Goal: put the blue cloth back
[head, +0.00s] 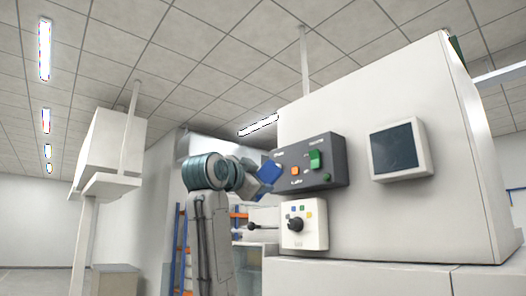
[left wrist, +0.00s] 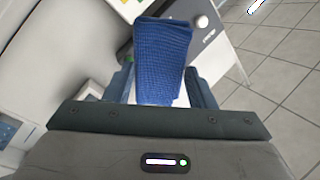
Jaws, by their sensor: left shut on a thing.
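The blue cloth (left wrist: 162,60) hangs between the two fingers of my left gripper (left wrist: 163,88) in the left wrist view. The gripper is shut on it. In the head view the cloth shows as a small blue patch (head: 269,172) at the end of my left gripper (head: 262,182), just left of a dark control panel. I cannot tell whether the cloth touches the panel. My right gripper is in neither view.
A large white machine carries the dark control panel (head: 335,165) with green and orange buttons, a white knob box (head: 304,224) below it, and a screen (head: 400,149) to the right. Blue and orange shelving (head: 181,245) stands behind my left arm.

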